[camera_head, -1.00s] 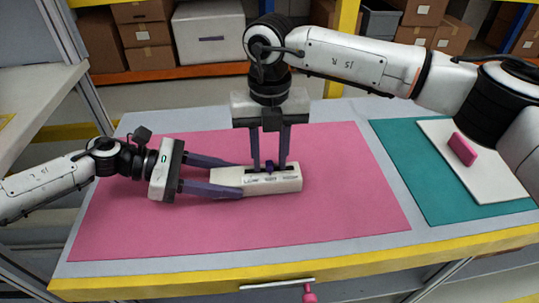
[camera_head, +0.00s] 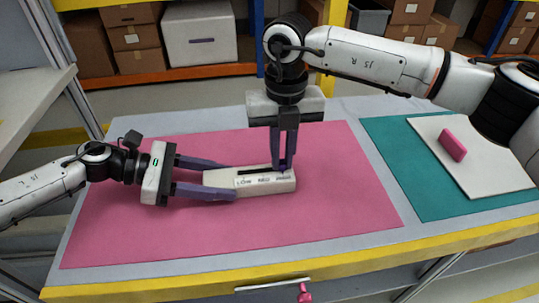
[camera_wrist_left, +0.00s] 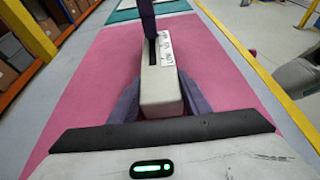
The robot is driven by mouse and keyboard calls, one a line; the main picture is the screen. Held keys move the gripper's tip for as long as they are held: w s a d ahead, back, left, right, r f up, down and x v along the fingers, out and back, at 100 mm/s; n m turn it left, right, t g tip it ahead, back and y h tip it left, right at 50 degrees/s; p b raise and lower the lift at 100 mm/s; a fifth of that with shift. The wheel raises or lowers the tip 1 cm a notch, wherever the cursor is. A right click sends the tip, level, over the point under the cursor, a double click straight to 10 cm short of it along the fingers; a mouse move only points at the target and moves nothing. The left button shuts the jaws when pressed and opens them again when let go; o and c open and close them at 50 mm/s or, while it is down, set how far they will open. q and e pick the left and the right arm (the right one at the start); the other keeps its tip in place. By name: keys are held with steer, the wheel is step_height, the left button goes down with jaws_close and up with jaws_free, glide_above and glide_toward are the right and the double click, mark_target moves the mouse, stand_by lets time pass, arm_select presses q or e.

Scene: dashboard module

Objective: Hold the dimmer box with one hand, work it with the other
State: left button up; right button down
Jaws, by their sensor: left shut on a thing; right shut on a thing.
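The dimmer box (camera_head: 263,187) is a long white box lying on the pink mat, with a dark slot along its top and LOW, MED and HIGH labels on its front edge. My left gripper (camera_head: 232,181) is shut on its left end, one finger along each long side. The box also shows between those fingers in the left wrist view (camera_wrist_left: 160,90). My right gripper (camera_head: 284,166) points straight down at the slot's right end, near the HIGH label, shut on the small purple slider knob (camera_head: 284,169), mostly hidden by the fingertips.
The pink mat (camera_head: 340,215) is clear around the box. At the right, a pink block (camera_head: 452,145) stands on a white board (camera_head: 485,180) over a teal mat (camera_head: 425,195). A yellow edge (camera_head: 200,284) runs along the table's front.

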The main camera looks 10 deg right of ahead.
mark_target(283, 161)
arm_select(q)
steer(key=shift+a, duration=0.15)
arm_select(e)
steer(key=c, duration=1.8)
jaws_free()
steer(key=shift+d, duration=0.25)
steer(key=shift+o, duration=0.2)
steer(key=shift+a, duration=0.1)
steer(key=shift+r, duration=0.1)
step_height(283, 161, up, 12)
arm_select(q)
steer(key=o, duration=1.5)
steer(key=shift+c, duration=0.2)
